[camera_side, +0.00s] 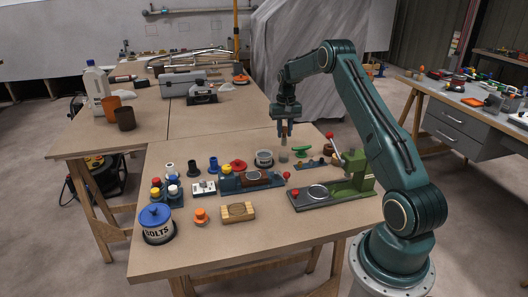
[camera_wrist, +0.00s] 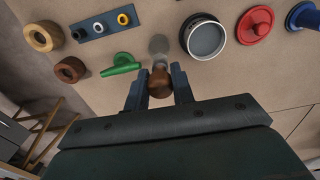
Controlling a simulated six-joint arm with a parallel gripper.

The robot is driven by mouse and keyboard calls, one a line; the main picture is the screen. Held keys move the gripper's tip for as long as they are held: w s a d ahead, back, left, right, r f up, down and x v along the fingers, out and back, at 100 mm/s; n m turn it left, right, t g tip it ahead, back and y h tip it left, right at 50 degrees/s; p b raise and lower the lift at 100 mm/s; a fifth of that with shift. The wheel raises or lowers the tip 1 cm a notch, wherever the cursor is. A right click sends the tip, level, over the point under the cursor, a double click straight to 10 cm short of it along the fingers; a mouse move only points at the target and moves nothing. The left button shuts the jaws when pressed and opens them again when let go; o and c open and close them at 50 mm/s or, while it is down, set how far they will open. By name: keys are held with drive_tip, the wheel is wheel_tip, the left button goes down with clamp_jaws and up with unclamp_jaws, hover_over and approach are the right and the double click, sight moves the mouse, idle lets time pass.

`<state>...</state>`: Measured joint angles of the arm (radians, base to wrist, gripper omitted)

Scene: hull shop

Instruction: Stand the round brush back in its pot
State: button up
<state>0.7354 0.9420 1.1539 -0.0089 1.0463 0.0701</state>
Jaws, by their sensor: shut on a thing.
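My gripper (camera_side: 284,121) hangs above the far right part of the near table. It points down, with its fingers closed on the round brush. The brush's brown rounded end (camera_wrist: 159,82) shows between the fingers in the wrist view; the rest of it is mostly hidden. A small greyish, see-through round thing (camera_wrist: 159,46) stands just beyond the fingers, and in the side view (camera_side: 283,156) it is below the gripper. I cannot tell whether it is the pot. A dark-rimmed round container with a grey inside (camera_side: 264,158) stands beside it, also in the wrist view (camera_wrist: 205,38).
A green knobbed piece (camera_side: 301,151) and a blue strip with rings (camera_side: 311,163) lie to the right. A green lever press (camera_side: 352,172) stands nearer. A red round piece (camera_side: 237,166) is left of the container. A blue-lidded bolts tin (camera_side: 157,225) stands front left.

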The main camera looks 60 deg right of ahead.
sight(284, 139)
drive_tip(key=shift+d+f, duration=0.1)
drive_tip(key=shift+f, duration=2.8)
drive_tip(key=shift+f, duration=0.55)
drive_tip(key=o, duration=0.7)
drive_tip(key=shift+r, duration=5.5)
